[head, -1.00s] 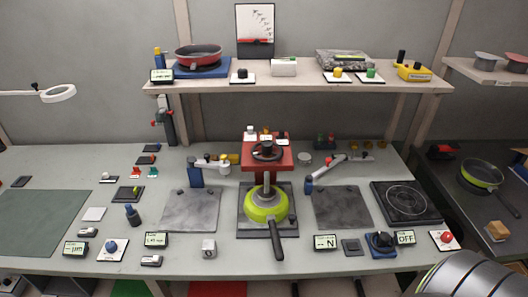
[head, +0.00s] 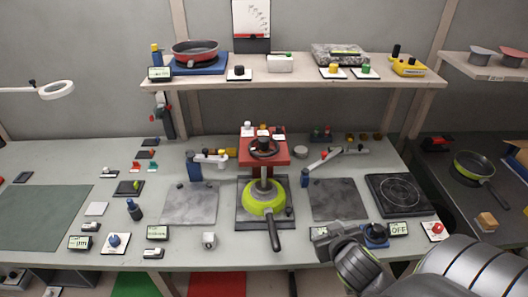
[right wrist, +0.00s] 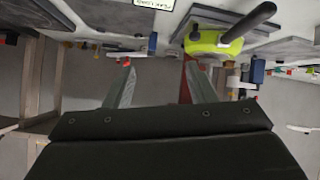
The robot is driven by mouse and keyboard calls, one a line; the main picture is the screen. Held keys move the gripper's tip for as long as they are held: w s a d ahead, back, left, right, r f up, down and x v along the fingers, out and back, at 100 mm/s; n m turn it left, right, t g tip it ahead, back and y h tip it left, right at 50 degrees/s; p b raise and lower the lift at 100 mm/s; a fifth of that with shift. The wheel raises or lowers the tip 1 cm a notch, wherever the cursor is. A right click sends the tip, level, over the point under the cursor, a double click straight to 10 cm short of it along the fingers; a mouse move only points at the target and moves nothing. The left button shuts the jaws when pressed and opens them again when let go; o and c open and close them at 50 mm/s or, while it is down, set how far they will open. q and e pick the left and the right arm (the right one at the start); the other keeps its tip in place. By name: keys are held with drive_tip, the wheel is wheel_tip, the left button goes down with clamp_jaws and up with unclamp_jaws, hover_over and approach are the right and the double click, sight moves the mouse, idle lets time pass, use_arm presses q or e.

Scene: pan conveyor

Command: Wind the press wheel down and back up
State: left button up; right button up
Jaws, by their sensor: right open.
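The red press (head: 277,154) stands at the middle of the bench, its dark wheel (head: 263,147) on top. A green pan (head: 265,194) sits under the press, its black handle pointing to the front. The pan also shows upside down in the right wrist view (right wrist: 200,44). My right gripper (head: 332,236) is low at the front of the bench, right of the pan handle and well short of the wheel. In the right wrist view its two fingers (right wrist: 160,76) are apart with nothing between them. My left gripper is not in view.
A shelf (head: 300,85) runs above the back of the bench, holding a red pan (head: 195,50). A dark hot plate (head: 402,195) lies at the right. Grey plates (head: 190,204) flank the press, with small hinged arms behind them. Displays and knobs line the front edge.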

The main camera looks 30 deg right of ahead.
sight(267, 144)
drive_tip(key=w+r+n+t+y, duration=0.4)
drive_tip(key=w+r+t+y, duration=0.3)
drive_tip(key=w+r, duration=0.45)
drive_tip(key=shift+t+h, duration=0.3)
drive_tip(key=shift+t, duration=0.4)
drive_tip(key=w, duration=1.1)
drive_tip(key=w+a+p, duration=0.1)
drive_tip(key=w, duration=0.4)
drive_tip(key=shift+w+a+r, duration=0.1)
drive_tip(key=shift+w, duration=0.2)
drive_tip(key=shift+c, duration=0.3)
